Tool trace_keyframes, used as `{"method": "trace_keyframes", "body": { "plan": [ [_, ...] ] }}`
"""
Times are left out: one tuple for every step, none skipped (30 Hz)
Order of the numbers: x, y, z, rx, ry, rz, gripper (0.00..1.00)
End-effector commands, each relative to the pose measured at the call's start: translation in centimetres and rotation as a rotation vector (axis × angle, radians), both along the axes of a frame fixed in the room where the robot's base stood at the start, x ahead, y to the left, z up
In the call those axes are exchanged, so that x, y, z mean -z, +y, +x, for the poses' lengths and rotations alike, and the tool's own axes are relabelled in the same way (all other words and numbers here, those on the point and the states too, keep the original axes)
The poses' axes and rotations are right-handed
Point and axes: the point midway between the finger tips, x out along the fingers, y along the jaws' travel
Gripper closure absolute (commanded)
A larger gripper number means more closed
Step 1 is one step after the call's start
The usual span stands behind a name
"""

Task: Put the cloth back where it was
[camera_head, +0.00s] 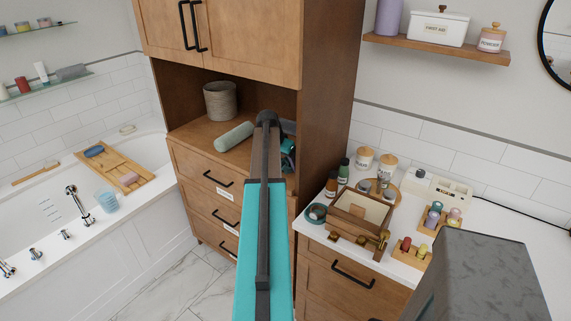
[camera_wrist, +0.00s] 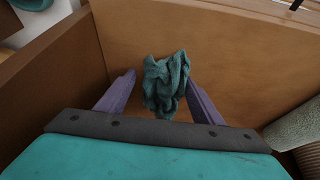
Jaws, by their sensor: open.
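The cloth (camera_wrist: 167,83) is a crumpled dark teal piece in the wrist view. It lies on or just above the wooden surface of the cabinet's open niche (camera_head: 203,134). My gripper (camera_wrist: 160,78) is open, with one purple finger on each side of the cloth. There is a gap between the cloth and the left finger; whether the right finger touches it I cannot tell. In the head view my arm reaches into the niche and hides most of the gripper. The teal patch there (camera_head: 288,153) is too small to tell cloth from gripper.
The niche's right side wall (camera_head: 325,110) is close to the gripper. Right of it, a counter holds a wooden box (camera_head: 345,226), bottles and jars.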

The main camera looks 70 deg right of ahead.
Motion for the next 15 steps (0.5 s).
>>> {"method": "trace_keyframes", "body": {
  "plan": [
    [0.8,0.2,0.6,-0.006,-0.008,0.01,0.3],
    [0.8,0.2,0.6,-0.006,-0.008,0.01,0.3],
    [0.8,0.2,0.6,-0.007,-0.008,0.01,0.3],
    [0.9,0.2,0.7,-0.007,-0.008,0.01,0.3],
    [0.9,0.3,0.7,-0.007,-0.008,0.011,0.3],
    [0.9,0.3,0.7,-0.008,-0.008,0.011,0.3],
    [0.8,0.3,0.7,-0.008,-0.008,0.011,0.3],
    [0.8,0.3,0.7,-0.008,-0.008,0.011,0.3],
    [0.7,0.3,0.7,-0.008,-0.008,0.01,0.3],
    [0.6,0.3,0.7,-0.009,-0.008,0.01,0.3],
    [0.5,0.3,0.8,-0.009,-0.008,0.01,0.3],
    [0.3,0.3,0.8,-0.009,-0.008,0.01,0.3],
    [0.1,0.2,0.8,-0.01,-0.009,0.01,0.3],
    [-0.2,0.3,0.8,-0.01,-0.008,0.009,0.3],
    [-0.3,0.3,0.8,-0.01,-0.009,0.009,0.3]
  ]
}}
